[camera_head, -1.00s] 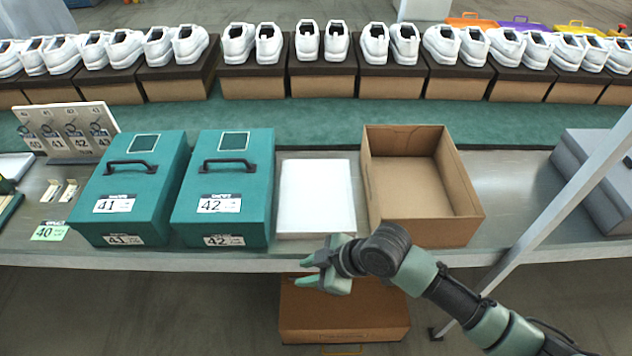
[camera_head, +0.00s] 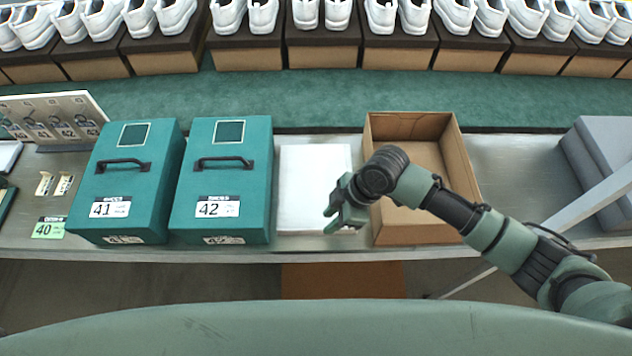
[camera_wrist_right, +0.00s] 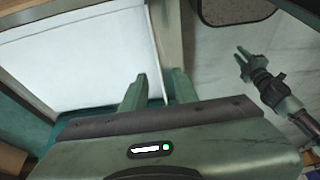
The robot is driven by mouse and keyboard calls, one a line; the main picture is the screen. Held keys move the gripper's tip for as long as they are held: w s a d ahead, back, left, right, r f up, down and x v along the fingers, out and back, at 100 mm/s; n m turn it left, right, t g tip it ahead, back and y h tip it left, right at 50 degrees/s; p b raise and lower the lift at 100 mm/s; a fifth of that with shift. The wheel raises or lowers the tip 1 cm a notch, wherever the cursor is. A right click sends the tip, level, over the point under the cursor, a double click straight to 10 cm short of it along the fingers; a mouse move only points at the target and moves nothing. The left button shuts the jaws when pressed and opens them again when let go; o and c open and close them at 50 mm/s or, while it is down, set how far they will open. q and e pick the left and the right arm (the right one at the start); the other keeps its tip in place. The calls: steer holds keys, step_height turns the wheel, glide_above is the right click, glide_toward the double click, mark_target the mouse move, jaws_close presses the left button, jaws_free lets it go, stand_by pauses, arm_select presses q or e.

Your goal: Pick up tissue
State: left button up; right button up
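A flat white rectangular stack, seemingly the tissue (camera_head: 300,190), lies on the bench between the teal box 42 and an open cardboard box. My right gripper (camera_head: 332,216) is over its near right part. In the right wrist view, the right gripper's two green fingers (camera_wrist_right: 158,88) are parted with nothing between them. The white stack (camera_wrist_right: 80,60) fills the left of that view, beside the fingers; contact is not clear. A second gripper (camera_wrist_right: 243,62), which looks like my left one, shows at the right there with its prongs spread, away from the stack. My left gripper is out of the head view.
Teal boxes 41 (camera_head: 130,180) and 42 (camera_head: 228,165) stand close on the left. The open, empty cardboard box (camera_head: 420,228) is close on the right, partly behind my right arm. Grey boxes (camera_head: 605,150) stand farther right. Shoes on boxes line the back.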

steer(key=shift+x, duration=0.9)
steer(key=shift+p+x, duration=0.75)
steer(key=shift+x, duration=1.6)
steer(key=shift+w+a, duration=0.1)
steer(key=shift+a, duration=0.05)
jaws_close()
